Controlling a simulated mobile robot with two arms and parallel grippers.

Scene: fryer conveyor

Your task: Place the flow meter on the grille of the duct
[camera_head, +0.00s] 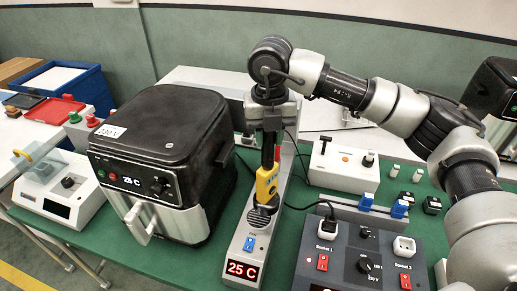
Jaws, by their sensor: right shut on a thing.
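The yellow and black flow meter (266,184) hangs upright below my right gripper (269,150), which points straight down and is shut on its upper part. The duct (241,252) is a long light-grey unit with a blue switch and a red display reading 25 C. A dark ribbed round part (259,217), which looks like the duct's grille, is just below the flow meter. The flow meter's lower end overlaps it in the picture; I cannot tell whether they touch. My left gripper is not in view.
A black air fryer (165,130) stands close left of the duct. A grey socket box (345,250) with red switches and plugs stands to the right. A white control box (342,165) is behind it. Cables run near the duct.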

